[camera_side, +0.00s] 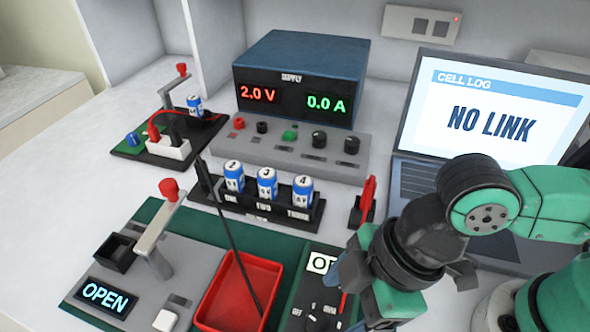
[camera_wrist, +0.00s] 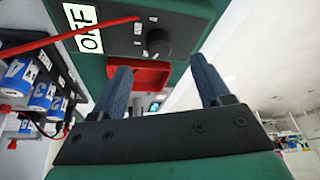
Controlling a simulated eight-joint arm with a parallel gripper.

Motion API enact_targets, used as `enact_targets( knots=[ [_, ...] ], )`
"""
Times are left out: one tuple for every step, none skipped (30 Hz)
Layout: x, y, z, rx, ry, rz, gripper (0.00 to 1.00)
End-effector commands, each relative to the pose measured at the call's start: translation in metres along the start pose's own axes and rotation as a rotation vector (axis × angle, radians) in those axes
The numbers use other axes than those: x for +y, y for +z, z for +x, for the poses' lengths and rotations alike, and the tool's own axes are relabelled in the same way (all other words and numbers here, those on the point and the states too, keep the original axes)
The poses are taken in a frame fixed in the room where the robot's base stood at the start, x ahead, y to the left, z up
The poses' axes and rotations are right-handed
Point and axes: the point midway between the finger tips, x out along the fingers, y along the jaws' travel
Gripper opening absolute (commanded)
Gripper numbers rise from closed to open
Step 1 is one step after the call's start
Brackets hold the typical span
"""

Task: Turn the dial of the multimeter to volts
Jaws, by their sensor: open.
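The multimeter (camera_side: 299,303) is a dark panel at the front, partly hidden by my arm. Its display (camera_side: 322,263) reads OFF, as it does in the wrist view (camera_wrist: 84,25). The black round dial (camera_wrist: 157,43) shows in the wrist view, with small marks around it too small to read. My gripper (camera_wrist: 162,66) is open and empty. Its two blue fingers stand apart, one to each side of the dial in the wrist view, with no contact visible. In the side view my gripper hides part of the meter's right side.
A red tray (camera_side: 212,300) lies left of the meter. A black lead (camera_side: 232,235) and a red lead (camera_wrist: 75,32) run near it. A rack with three batteries (camera_side: 267,185), a red probe (camera_side: 368,192) in a holder, a supply (camera_side: 300,80) and a laptop (camera_side: 490,130) stand behind.

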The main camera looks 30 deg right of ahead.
Motion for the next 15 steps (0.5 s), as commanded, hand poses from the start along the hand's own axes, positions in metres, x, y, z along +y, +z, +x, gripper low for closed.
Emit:
enact_targets(
  knots=[
    [0.0, -0.001, 0.003, 0.0, 0.001, 0.001, 0.7],
    [0.001, -0.001, 0.005, 0.001, 0.001, 0.001, 0.7],
    [0.001, -0.001, 0.009, 0.001, 0.001, 0.001, 0.7],
    [0.001, -0.001, 0.011, 0.001, 0.001, 0.001, 0.7],
    [0.001, -0.001, 0.014, 0.001, 0.001, 0.001, 0.7],
    [0.001, -0.001, 0.018, 0.001, 0.001, 0.001, 0.7],
    [0.001, 0.0, 0.021, 0.001, 0.001, 0.002, 0.7],
    [0.001, 0.0, 0.023, 0.001, 0.001, 0.002, 0.7],
    [0.001, 0.0, 0.027, 0.001, 0.002, 0.002, 0.7],
    [0.001, -0.001, 0.029, 0.001, 0.002, 0.002, 0.7],
    [0.001, -0.001, 0.031, 0.001, 0.002, 0.002, 0.7],
    [0.001, -0.001, 0.034, 0.001, 0.002, 0.003, 0.7],
    [0.001, -0.001, 0.036, 0.001, 0.002, 0.003, 0.7],
    [0.001, -0.001, 0.038, 0.001, 0.002, 0.003, 0.7],
    [0.001, -0.001, 0.041, 0.001, 0.002, 0.003, 0.7]
  ],
)
